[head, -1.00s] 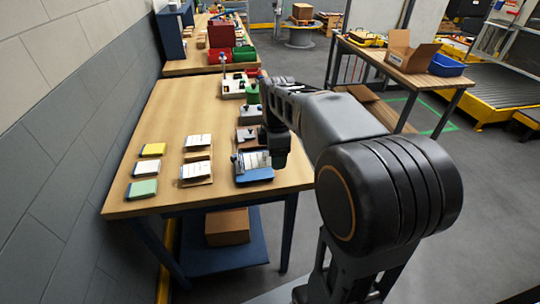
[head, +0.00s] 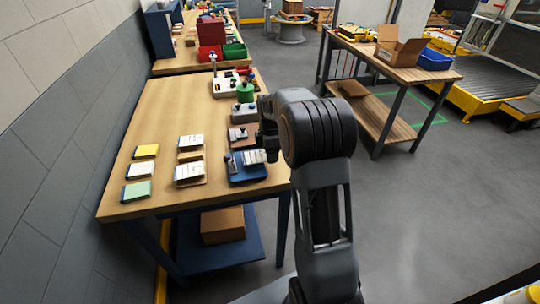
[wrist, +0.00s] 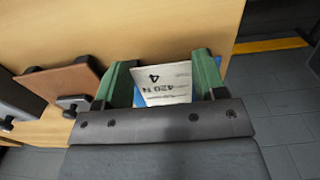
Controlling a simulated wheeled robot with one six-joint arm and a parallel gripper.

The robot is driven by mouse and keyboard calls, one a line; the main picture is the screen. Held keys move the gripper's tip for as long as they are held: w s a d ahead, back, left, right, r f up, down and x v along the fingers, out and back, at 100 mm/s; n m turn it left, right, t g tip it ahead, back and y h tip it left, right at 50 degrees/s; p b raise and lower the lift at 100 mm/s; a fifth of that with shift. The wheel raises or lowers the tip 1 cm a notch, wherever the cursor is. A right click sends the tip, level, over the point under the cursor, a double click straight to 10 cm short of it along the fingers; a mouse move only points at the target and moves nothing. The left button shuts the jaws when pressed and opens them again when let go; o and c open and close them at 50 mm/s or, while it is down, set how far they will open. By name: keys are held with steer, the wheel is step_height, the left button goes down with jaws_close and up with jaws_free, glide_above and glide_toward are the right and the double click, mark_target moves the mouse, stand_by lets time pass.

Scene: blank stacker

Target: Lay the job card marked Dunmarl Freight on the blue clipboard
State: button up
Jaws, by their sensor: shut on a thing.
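A white printed card (wrist: 168,84) is between the green fingers of my gripper (wrist: 165,70) in the wrist view, its print upside down. I cannot read the name Dunmarl Freight on it. In the head view the card (head: 253,157) is at the gripper (head: 266,148), over the blue clipboard (head: 248,174) near the table's right edge. A blue patch (wrist: 139,98) shows beside and behind the card in the wrist view. I cannot tell whether the card touches the clipboard. The clipboard's dark clip (head: 230,161) is on its left.
A brown clipboard (head: 242,138) and a grey one (head: 243,113) lie behind the blue one. Two boards with white cards (head: 189,173) lie to the left. Yellow, white and green pads (head: 137,190) line the table's left side. The table's middle (head: 165,105) is clear.

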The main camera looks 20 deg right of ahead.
steer(key=shift+f, duration=1.05)
steer(key=shift+f, duration=0.15)
steer(key=o, duration=0.9)
step_height(320, 180, up, 11)
steer(key=s+a+r+m+t, duration=0.2)
steer(key=s+a+r+m, duration=0.3)
steer(key=s, duration=0.5)
steer(key=s+a+f+m, duration=0.2)
steer(key=s+a+m, duration=0.1)
steer(key=s+m, duration=0.2)
steer(key=s+a+f+m+t, duration=0.1)
steer(key=s+a+f+m, duration=0.2)
steer(key=s+m, duration=0.2)
steer(key=shift+s+f+m+t, duration=0.3)
steer(key=shift+s+f, duration=0.05)
steer(key=shift+s, duration=0.75)
